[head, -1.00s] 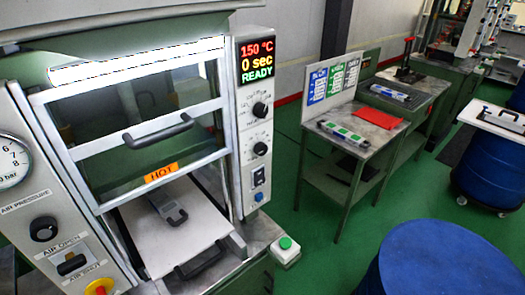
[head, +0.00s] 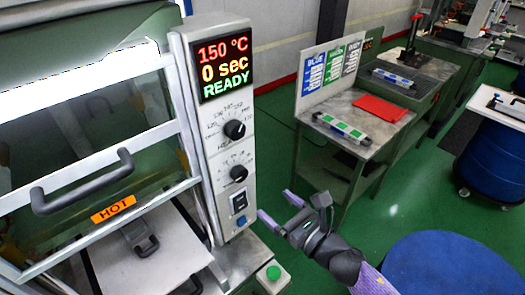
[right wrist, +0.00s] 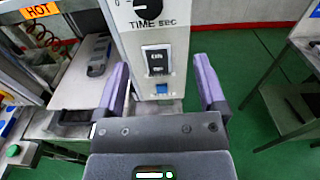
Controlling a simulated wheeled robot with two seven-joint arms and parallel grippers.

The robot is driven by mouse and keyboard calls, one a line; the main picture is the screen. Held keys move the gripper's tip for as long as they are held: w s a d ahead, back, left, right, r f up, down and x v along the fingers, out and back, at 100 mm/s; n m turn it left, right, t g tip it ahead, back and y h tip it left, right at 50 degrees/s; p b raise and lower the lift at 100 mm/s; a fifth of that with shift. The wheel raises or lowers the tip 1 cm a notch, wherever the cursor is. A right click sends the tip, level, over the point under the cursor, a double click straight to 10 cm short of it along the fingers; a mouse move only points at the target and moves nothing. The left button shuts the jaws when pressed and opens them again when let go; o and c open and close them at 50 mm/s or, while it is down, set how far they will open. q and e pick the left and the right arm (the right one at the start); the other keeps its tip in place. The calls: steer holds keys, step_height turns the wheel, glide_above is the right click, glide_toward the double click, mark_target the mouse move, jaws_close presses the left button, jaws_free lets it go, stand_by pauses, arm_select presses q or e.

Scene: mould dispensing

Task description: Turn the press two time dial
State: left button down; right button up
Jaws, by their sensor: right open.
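The press panel (head: 215,120) shows 150 °C, 0 sec and READY on its display (head: 223,68). The black time dial (head: 238,172) is the lower of two dials, under the heat dial (head: 234,129). In the right wrist view the time dial (right wrist: 148,8) is cut by the top edge, above the label TIME SEC. My right gripper (head: 276,204) is open and empty, apart from the panel, to the right of and lower than the dial. In the right wrist view its purple fingers (right wrist: 160,65) frame the black switch (right wrist: 158,60) below the dial. My left gripper is not in view.
The press door handle (head: 82,182) and HOT label (head: 113,208) are left of the panel. A green button box (head: 273,273) sits below it. A side table (head: 352,150) and blue drum (head: 450,265) stand right. Green floor lies between.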

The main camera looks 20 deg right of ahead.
mark_target(242, 177)
steer(key=shift+n+y, duration=0.4)
steer(key=shift+n, duration=0.5)
steer(key=x, duration=0.3)
steer(key=r+x, duration=0.1)
steer(key=x, duration=0.2)
steer(key=p+x, duration=0.1)
steer(key=x, duration=0.2)
steer(key=shift+a+r, duration=0.35)
steer(key=shift+a, duration=0.05)
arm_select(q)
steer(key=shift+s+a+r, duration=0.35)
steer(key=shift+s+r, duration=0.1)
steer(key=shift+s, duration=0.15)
arm_select(e)
steer(key=shift+w+a, duration=0.2)
steer(key=shift+w, duration=0.05)
jaws_close()
